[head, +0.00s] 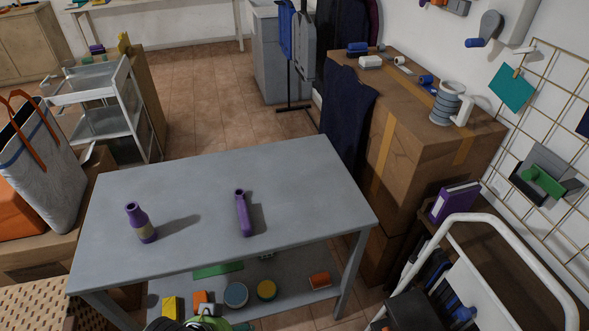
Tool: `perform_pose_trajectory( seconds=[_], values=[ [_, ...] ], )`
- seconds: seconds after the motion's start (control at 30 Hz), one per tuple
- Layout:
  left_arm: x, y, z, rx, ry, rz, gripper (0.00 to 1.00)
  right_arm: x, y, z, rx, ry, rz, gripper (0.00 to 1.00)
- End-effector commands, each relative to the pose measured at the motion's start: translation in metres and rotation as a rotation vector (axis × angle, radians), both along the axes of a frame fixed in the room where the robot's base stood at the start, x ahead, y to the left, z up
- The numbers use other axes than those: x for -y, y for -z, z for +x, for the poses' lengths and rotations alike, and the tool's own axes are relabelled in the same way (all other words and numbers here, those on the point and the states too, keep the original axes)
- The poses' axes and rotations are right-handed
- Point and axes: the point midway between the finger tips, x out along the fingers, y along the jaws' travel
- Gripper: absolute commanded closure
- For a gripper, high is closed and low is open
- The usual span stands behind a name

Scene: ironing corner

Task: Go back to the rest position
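Neither of my grippers can be made out in the head view. A grey table (185,225) stands in front of me.
The table's lower shelf holds several small items, including a yellow block (170,308) and a blue-topped tin (236,294). Cardboard boxes (420,145) and a white-framed step stool (490,225) stand right. A white cart (105,105) and a bag (45,165) stand left.

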Motion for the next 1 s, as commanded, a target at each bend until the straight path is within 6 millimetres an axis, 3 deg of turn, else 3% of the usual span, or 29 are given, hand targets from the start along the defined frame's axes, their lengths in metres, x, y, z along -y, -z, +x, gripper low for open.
perform_pose_trajectory(
  seconds=[0.3,0.47,0.77,1.0],
  values=[
    [-0.073,0.008,-0.054,-0.091,-0.458,0.056,0.36,-0.001,0.000,0.007,0.011,0.000,0.001,0.60],
    [-0.068,0.046,-0.042,-0.104,-0.435,0.057,0.36,-0.001,0.000,0.005,0.009,0.000,0.001,0.60],
    [-0.066,0.127,-0.039,-0.141,-0.425,0.066,0.36,-0.001,0.000,0.003,0.006,0.000,0.001,0.60],
    [-0.068,0.231,-0.066,-0.191,-0.413,0.083,0.36,0.000,0.000,0.002,0.003,0.000,0.001,0.60]
  ],
)
